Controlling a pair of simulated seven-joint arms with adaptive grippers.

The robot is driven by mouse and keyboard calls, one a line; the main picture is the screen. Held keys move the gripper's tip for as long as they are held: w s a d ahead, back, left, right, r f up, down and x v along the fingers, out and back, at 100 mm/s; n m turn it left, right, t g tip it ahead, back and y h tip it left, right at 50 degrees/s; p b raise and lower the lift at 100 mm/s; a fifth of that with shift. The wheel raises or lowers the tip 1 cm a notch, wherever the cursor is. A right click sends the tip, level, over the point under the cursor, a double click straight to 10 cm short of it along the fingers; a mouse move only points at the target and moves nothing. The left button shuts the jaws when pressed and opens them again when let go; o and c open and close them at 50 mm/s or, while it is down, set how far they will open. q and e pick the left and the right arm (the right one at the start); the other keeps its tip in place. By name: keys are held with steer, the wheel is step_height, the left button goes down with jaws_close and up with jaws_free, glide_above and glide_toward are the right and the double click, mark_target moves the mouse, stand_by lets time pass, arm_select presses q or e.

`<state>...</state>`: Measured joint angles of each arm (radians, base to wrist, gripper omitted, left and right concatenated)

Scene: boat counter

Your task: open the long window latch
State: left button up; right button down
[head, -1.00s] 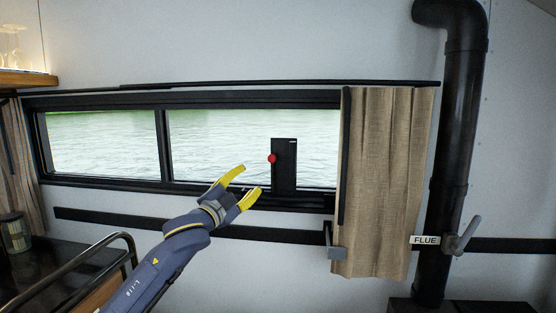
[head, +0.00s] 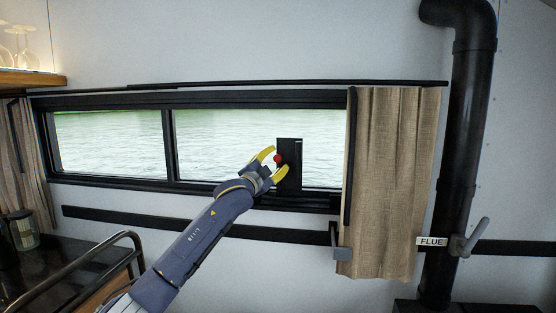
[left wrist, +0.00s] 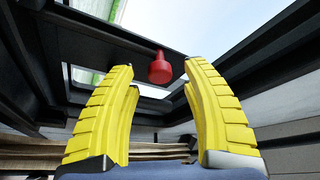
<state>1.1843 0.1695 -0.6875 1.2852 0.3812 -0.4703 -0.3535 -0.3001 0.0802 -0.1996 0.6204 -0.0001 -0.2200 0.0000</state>
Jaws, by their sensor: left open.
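The window latch is a tall black plate (head: 291,150) with a red knob (head: 278,159), standing at the lower right of the window. My left gripper (head: 274,162) is open, its yellow fingers on either side of the red knob in the head view. In the left wrist view the red knob (left wrist: 160,68) shows just beyond and between the two spread fingertips (left wrist: 158,68). I see no clear contact with either finger. My right gripper is not in view.
The long black-framed window (head: 110,185) looks out on water. A beige curtain (head: 388,190) hangs right of the latch, with a grey bracket (head: 342,254) at its lower edge. A black flue pipe (head: 464,150) stands farther right. A curved metal rail (head: 95,265) is at lower left.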

arm_select(q)
steer(key=shift+x, duration=1.2)
